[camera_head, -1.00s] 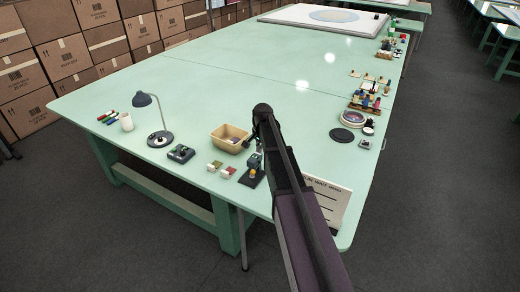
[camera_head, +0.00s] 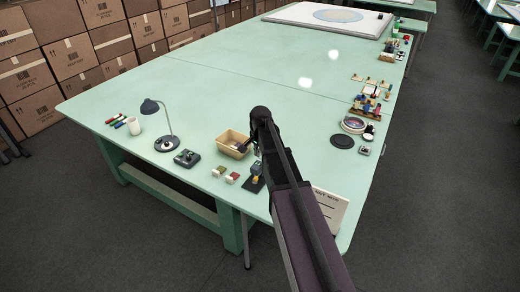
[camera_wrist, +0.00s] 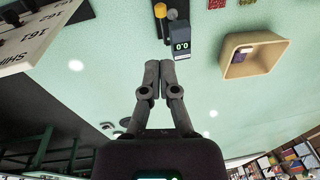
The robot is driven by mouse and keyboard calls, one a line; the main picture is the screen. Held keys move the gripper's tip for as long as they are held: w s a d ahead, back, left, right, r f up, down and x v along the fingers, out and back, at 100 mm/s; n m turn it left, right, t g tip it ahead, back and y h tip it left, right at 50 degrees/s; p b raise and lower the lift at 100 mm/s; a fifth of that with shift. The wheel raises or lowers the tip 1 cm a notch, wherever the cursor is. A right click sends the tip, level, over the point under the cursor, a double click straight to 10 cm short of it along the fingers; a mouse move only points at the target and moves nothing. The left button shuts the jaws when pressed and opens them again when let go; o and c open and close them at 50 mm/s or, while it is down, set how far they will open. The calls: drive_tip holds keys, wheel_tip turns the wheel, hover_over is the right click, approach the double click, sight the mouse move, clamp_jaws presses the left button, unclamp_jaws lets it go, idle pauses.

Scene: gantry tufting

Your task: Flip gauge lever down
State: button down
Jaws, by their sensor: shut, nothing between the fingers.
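The gauge (camera_head: 256,172) is a small dark device with a yellow part, standing near the front edge of the green table. A gap to the gauge is hard to judge. In the head view my arm hides the gripper.
A printed board (camera_head: 330,207) is right. The table middle is clear.

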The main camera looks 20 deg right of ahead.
drive_tip(key=shift+s+a+r+p, duration=0.3)
drive_tip(key=shift+s+a+r, duration=0.15)
drive_tip(key=shift+r, duration=0.1)
drive_tip(key=shift+d, duration=0.1)
drive_tip(key=s+a+f+n+b, duration=0.1)
drive_tip(key=s+a+n, duration=0.1)
drive_tip(key=s, duration=0.5)
drive_tip(key=s+a+f+n+g+b, duration=0.1)
drive_tip(key=s+a+f+n+b, duration=0.1)
drive_tip(key=s+n, duration=0.3)
drive_tip(key=s+a+f+n+b, duration=0.2)
drive_tip(key=s+a+n, duration=0.1)
drive_tip(key=s, duration=0.6)
drive_tip(key=shift+s+a+f+n, duration=0.15)
drive_tip(key=shift+n, duration=0.25)
